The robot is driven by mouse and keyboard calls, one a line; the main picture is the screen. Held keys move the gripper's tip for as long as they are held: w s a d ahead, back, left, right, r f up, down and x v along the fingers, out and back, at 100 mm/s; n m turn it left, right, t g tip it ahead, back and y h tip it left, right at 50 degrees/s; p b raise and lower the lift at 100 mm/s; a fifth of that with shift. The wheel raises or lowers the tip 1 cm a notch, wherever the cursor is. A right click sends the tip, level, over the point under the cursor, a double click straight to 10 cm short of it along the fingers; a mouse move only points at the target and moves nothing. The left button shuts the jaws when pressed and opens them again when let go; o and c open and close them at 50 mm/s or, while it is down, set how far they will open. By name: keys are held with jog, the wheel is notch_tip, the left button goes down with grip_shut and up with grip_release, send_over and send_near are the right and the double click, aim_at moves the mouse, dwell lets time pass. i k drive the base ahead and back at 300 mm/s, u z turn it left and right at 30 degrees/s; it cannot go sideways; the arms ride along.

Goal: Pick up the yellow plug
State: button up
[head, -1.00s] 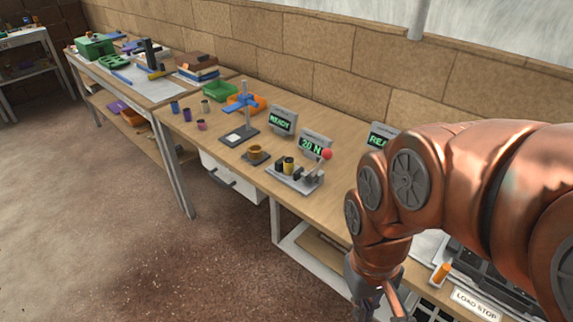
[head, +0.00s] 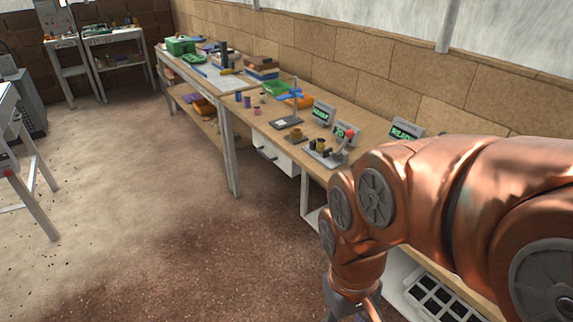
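A small yellow cylinder with a dark top (head: 321,143), which looks like the yellow plug, stands on a grey lever fixture (head: 327,159) on the long wooden bench. A second dark piece is beside it, and the fixture's lever has a red knob. My gripper (head: 352,308) is at the bottom edge, in front of the bench and well apart from the yellow plug. Its fingertips are cut off by the frame, so its opening is hidden.
The long bench (head: 272,112) runs along the brick wall. Several small coloured cylinders, a brown cup (head: 296,134), a stand (head: 292,113) and green-lit displays are on it. The floor at left is clear up to another table (head: 12,110).

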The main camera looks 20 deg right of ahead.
aim_at(321, 142)
jog(key=u, duration=0.25)
jog(key=k, duration=0.35)
jog(key=z, duration=0.75)
jog(key=i, duration=1.45)
jog(key=u, duration=0.75)
jog(key=i, duration=0.35)
jog(key=u, duration=0.35)
